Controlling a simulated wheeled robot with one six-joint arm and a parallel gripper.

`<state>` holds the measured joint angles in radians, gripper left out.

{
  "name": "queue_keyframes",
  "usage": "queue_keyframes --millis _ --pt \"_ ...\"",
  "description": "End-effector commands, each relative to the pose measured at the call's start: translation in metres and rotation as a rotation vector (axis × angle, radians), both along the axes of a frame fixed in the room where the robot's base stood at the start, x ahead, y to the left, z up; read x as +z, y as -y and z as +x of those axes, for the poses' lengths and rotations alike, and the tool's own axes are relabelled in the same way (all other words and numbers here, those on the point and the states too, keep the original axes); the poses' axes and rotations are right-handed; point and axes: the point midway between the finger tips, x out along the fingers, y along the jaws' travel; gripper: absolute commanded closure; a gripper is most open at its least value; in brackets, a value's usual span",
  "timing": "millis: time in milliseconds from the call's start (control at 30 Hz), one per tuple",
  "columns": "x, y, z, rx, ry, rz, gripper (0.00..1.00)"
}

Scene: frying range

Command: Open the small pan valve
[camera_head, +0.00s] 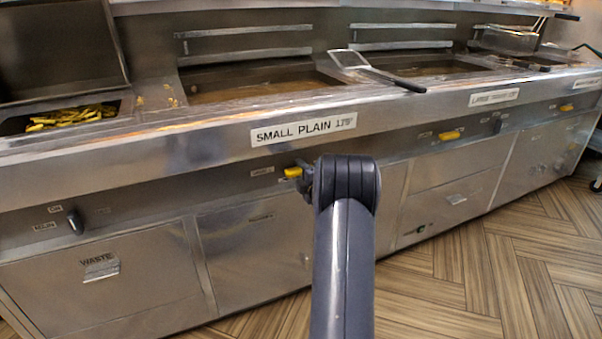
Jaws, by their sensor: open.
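The small pan valve shows as a yellow handle (293,173) on the range's front panel, below the "SMALL PLAIN 179°" label (304,130). My gripper (304,180) is at the yellow handle, beside the dark rounded end of my arm. It is open, but its fingers are small and mostly hidden by my arm. I cannot tell whether they touch the handle or stand around it. The small pan (262,88) is behind the label and holds brownish oil.
Another yellow handle (450,135) is farther right, under the large pan label (494,97). A black knob (75,221) is at left above the waste door (100,265). A skimmer (375,70) lies across the pans. The wooden floor (500,270) at right is clear.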

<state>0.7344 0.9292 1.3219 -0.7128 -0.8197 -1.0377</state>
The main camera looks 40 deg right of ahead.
Motion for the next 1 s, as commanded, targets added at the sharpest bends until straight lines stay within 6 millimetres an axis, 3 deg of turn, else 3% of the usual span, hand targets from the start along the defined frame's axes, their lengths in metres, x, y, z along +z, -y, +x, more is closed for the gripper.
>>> queue_keyframes --millis 100,600,1000 --pt "-0.0001 0.0000 -0.0002 0.000 0.000 0.000 0.59" --pt "-0.0002 -0.0001 -0.0004 0.000 -0.001 0.000 1.00" --pt "-0.0005 -0.0001 -0.0004 0.000 0.014 0.061 1.00"
